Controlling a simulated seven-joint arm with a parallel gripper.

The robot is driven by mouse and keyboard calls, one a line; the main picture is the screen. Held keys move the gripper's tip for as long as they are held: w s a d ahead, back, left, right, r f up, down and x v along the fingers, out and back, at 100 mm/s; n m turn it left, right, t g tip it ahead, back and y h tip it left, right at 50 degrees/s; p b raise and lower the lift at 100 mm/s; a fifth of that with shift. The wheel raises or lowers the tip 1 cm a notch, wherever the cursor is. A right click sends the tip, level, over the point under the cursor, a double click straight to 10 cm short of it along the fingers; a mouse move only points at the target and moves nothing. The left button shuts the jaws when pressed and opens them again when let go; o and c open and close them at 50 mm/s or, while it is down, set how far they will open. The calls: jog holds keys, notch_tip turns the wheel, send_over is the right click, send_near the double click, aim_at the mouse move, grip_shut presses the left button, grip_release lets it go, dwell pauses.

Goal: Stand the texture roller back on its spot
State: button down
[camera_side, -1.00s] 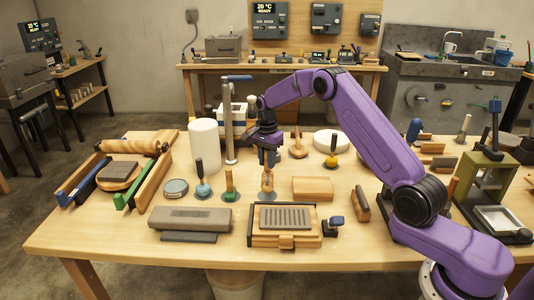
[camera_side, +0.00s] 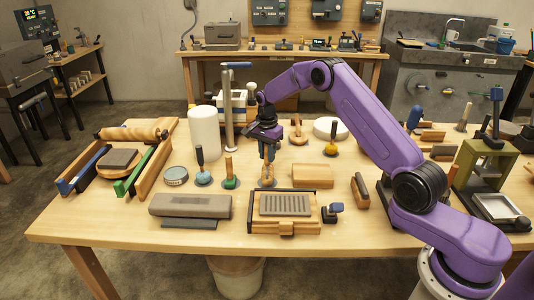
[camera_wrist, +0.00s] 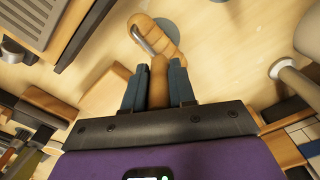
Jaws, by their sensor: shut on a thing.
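The texture roller (camera_side: 268,174) has a wooden handle and a tan, rounded roller head on a metal frame. In the wrist view the roller head (camera_wrist: 146,36) lies beyond the fingertips. My gripper (camera_side: 267,158) points down and is shut on the handle; in the wrist view the fingers (camera_wrist: 158,72) sit on either side of it. A round grey disc (camera_wrist: 168,25) on the table is partly covered by the roller head in that view. I cannot tell whether the roller touches the disc.
A wooden block (camera_side: 313,176) is close on the right, a slatted frame (camera_side: 284,208) in front. A white cylinder (camera_side: 204,133) and a metal post (camera_side: 229,110) stand behind left.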

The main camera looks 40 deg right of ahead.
jog(key=shift+f, duration=0.95)
dwell(0.5)
jog(key=c, duration=0.8)
grip_release()
jog(key=shift+c, duration=0.2)
jog(key=shift+a+r, duration=0.1)
jog(key=shift+r, duration=3.9)
